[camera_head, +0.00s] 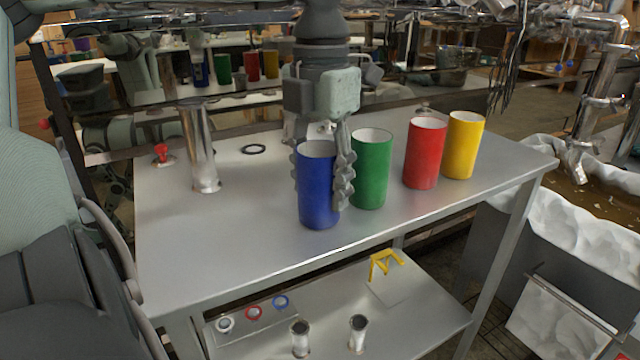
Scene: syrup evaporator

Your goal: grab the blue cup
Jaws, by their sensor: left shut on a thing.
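The blue cup (318,190) stands upright on the grey metal table (240,235), near its front edge. My left gripper (325,178) points down over it from above. Its fingers lie on the left and right sides of the cup and are shut on it. The cup's base appears to be at the tabletop; I cannot tell whether it touches. My right gripper is not seen.
A green cup (371,170) stands close to the right of my left gripper. A red cup (424,155) and a yellow cup (463,146) stand farther right. A metal pipe (199,150) rises at left. The front left tabletop is clear.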

